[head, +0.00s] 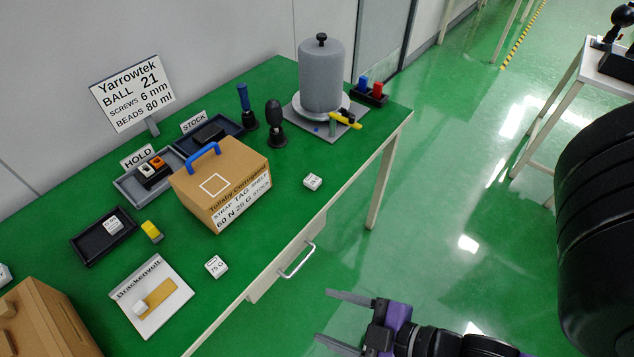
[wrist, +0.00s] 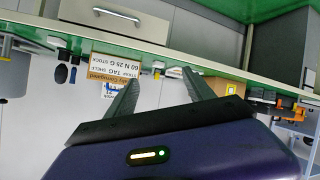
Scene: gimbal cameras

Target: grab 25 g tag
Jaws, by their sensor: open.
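Several small white block tags lie on the green table. One (head: 216,267) near the front edge reads 75 G. One (head: 312,181) stands right of the cardboard box, one (head: 113,226) lies in a black tray (head: 86,259), and part of another (head: 4,275) shows at the left edge. Their print is too small to read surely, so I cannot tell which is the 25 g tag. My gripper (head: 323,315) is open and empty, off the table's front side, apart from every tag. In the wrist view its fingers (wrist: 160,77) spread toward the upside-down table scene.
The cardboard box (head: 240,178) with a blue handle reads "60 N 25 G STOCK". A white plate (head: 172,312), yellow block (head: 152,231), grey trays (head: 134,189) and a grey cylinder (head: 321,78) stand around. A drawer handle (head: 297,262) juts from the table front. The table's front right is clear.

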